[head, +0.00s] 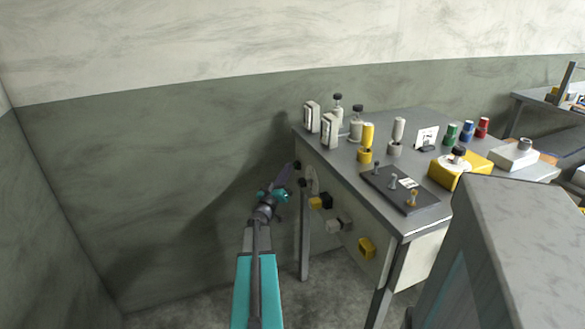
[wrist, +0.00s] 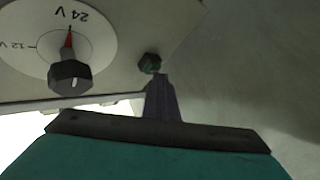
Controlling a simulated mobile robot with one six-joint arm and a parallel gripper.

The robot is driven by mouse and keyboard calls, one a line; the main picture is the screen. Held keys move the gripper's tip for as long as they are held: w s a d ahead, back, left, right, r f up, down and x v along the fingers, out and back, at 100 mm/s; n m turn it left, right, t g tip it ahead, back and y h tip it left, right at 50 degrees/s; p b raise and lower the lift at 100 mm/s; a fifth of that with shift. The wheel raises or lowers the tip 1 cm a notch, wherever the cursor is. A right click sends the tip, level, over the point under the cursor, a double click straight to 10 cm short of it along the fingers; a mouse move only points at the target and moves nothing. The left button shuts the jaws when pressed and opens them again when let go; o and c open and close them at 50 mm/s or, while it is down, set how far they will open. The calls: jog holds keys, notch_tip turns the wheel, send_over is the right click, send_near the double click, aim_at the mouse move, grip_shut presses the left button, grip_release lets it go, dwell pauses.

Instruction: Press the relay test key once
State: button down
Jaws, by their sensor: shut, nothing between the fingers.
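A small dark green key or button (wrist: 150,63) sits on the pale panel in the wrist view, near the panel's edge. No label on it can be read, so I cannot tell for sure that it is the relay test key. My gripper (wrist: 160,80) is shut and empty, its narrow fingertips right in front of this button. I cannot tell whether they touch it. In the head view my gripper (head: 290,168) is at the left end of the bench's front panel (head: 340,205), and the button there is mostly hidden or too small to make out.
A dial (wrist: 70,35) marked 12 V and 24 V with a dark knob (wrist: 70,76) is beside the button. Yellow (head: 366,248) and white-and-black (head: 340,224) fittings are on the panel. The bench top (head: 420,122) holds a dark switch plate (head: 400,188). Left floor is clear.

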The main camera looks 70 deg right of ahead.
jog(key=shift+w+a, duration=0.1)
jog(key=shift+a, duration=0.05)
jog(key=shift+w+a+p, duration=0.3)
jog(key=shift+w+a, duration=0.1)
jog(key=shift+w, duration=0.1)
jog(key=shift+w+a, duration=0.1)
jog(key=shift+w+a+p, duration=0.35)
jog(key=shift+w+a, duration=0.4)
jog(key=shift+w, duration=0.2)
jog(key=shift+w+a+p, duration=0.3)
jog(key=shift+w+a, duration=0.45)
jog(key=shift+w, duration=0.15)
jog(key=shift+w, duration=0.1)
